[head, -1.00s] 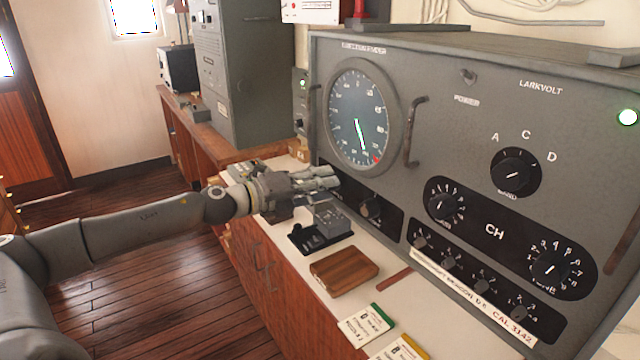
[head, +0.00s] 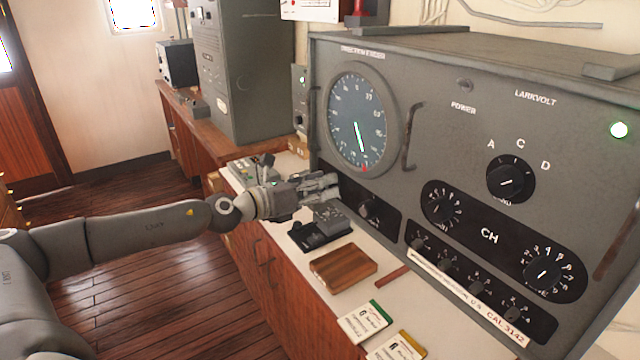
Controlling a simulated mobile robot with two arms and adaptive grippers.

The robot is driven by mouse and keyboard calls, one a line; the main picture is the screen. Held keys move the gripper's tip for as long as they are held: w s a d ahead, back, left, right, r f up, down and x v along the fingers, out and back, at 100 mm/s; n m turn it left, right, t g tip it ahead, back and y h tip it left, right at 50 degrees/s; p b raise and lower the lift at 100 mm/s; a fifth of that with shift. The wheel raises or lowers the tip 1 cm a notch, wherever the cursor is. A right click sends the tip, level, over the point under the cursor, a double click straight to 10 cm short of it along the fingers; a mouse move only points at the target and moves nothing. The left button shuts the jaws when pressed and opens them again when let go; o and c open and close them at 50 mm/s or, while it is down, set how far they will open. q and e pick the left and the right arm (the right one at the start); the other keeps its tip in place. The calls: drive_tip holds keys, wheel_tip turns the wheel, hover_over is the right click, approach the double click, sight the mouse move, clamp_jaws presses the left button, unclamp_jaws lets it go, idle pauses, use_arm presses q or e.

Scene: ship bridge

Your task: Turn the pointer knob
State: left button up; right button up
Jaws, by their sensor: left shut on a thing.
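The pointer knob is on the black strip under the round dial (head: 358,115) of the grey console. My left gripper (head: 330,186) reaches it from the left and is shut on it, and its fingers hide the knob. The dial has a green needle pointing down and slightly right, with a red mark at its bottom edge. A second black knob (head: 368,209) sits on the same strip, to the right of the gripper and apart from it. My right gripper is not in view.
A metal handle (head: 413,136) stands out right of the dial. More knobs (head: 511,179) fill the console's right side.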

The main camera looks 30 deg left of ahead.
use_arm(q)
drive_tip(key=shift+m, duration=0.3)
idle(0.4)
drive_tip(key=o, duration=1.1)
drive_tip(key=shift+c, duration=0.2)
